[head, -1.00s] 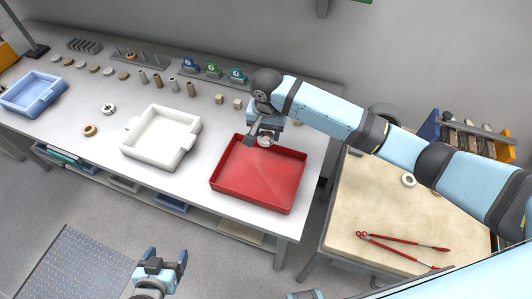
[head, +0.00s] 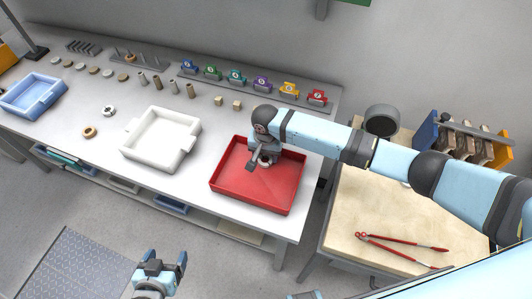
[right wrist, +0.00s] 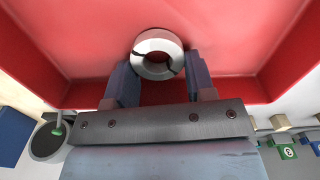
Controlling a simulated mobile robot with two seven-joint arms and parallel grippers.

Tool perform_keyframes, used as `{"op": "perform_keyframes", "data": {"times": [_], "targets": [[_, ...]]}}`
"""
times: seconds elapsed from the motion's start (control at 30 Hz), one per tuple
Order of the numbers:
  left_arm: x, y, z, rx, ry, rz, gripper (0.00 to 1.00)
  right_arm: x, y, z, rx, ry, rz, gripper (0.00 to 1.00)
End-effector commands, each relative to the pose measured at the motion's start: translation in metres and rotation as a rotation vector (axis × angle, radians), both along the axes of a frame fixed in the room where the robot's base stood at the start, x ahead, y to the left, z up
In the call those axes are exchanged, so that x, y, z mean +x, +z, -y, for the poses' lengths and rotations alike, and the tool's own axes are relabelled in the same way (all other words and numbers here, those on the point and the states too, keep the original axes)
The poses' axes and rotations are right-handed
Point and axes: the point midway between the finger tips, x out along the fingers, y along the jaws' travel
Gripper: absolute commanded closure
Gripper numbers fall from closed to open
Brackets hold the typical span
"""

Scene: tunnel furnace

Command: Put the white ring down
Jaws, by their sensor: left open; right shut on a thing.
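The white ring (right wrist: 158,40) is between the fingertips of my right gripper (right wrist: 160,72), which is shut on it. The ring looks pale grey-white with dark lines across it in the right wrist view. In the head view the ring (head: 265,163) is small and partly hidden by my right gripper (head: 261,160). It is inside the outline of the red tray (head: 256,190), near its back wall; I cannot tell whether it touches the floor. My left gripper (head: 162,264) is open and empty, away from the bench at the bottom.
A white tray (head: 132,148) and a blue tray (head: 12,103) stand on the bench. Another white ring (head: 108,110) and a tan ring (head: 89,131) lie between them. Coloured holders (head: 262,84) line the back. Red tongs (head: 400,242) lie on the right table. The red tray's front is clear.

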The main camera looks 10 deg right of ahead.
Motion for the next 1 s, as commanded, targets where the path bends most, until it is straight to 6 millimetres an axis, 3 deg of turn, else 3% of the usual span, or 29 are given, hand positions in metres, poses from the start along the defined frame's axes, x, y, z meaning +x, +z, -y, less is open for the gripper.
{"op": "perform_keyframes", "data": {"times": [0.07,0.1,0.2,0.57,0.67,1.0], "targets": [[0.0,0.001,0.0,0.0,0.0,0.0,0.2,0.0,-0.002,0.0,0.0,0.0,-0.001,0.73],[0.0,0.001,0.0,0.0,0.0,0.001,0.2,0.0,-0.003,0.0,0.0,0.0,-0.001,0.48],[0.0,0.001,0.0,0.0,0.0,0.001,0.2,0.0,-0.002,0.0,0.0,0.0,0.0,0.25],[0.0,0.0,0.001,-0.002,0.0,0.001,0.2,0.0,0.003,0.0,0.0,0.0,0.001,0.24],[0.0,0.0,0.001,-0.002,0.0,0.001,0.2,0.0,0.015,0.0,0.002,0.0,0.001,0.24],[0.0,-0.003,0.001,-0.002,-0.001,-0.001,0.2,0.001,0.087,0.0,0.002,0.0,0.002,0.24]]}}
